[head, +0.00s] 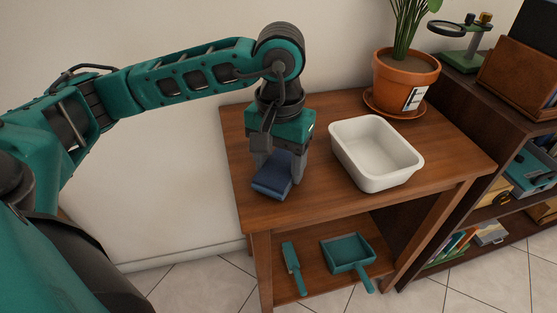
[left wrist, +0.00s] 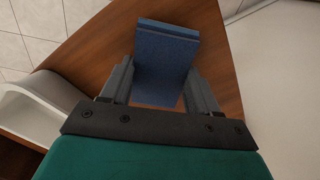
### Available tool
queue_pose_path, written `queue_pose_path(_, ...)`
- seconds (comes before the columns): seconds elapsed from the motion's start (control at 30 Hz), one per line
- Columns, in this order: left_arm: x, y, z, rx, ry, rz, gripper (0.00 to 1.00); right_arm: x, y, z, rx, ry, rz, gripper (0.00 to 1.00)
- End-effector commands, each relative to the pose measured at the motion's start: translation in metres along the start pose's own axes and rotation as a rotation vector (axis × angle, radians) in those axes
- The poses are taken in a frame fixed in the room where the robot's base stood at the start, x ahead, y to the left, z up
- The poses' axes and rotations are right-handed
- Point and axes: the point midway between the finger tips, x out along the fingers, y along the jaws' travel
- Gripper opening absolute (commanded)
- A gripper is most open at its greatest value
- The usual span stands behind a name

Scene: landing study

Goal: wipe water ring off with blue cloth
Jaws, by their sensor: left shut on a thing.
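The blue cloth (head: 273,178) is a folded dark blue pad at the left part of the wooden table (head: 310,205). My left gripper (head: 279,170) points down and is shut on the cloth, low at the table top. I cannot tell whether the cloth touches the wood. In the left wrist view the cloth (left wrist: 167,58) sits between the two fingers (left wrist: 160,88) and sticks out beyond them. No water ring shows in either view; the cloth and gripper hide part of the table top. My right gripper is not in view.
A white bin (head: 376,153) stands right of the gripper. A potted plant (head: 406,78) on a saucer stands behind it. A teal brush (head: 293,268) and dustpan (head: 347,253) lie on the lower shelf. A dark bookcase (head: 490,120) adjoins at right. The table's front strip is clear.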

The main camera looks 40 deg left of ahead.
Motion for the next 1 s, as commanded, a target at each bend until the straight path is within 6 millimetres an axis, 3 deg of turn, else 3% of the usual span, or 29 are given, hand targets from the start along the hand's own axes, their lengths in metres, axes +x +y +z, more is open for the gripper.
queue_pose_path(0.53,-0.060,0.000,-0.001,0.000,0.004,0.001,0.26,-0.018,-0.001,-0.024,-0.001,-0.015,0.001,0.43)
queue_pose_path(1.0,-0.063,0.000,-0.001,0.000,0.003,0.001,0.26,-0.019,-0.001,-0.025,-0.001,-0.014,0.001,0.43)
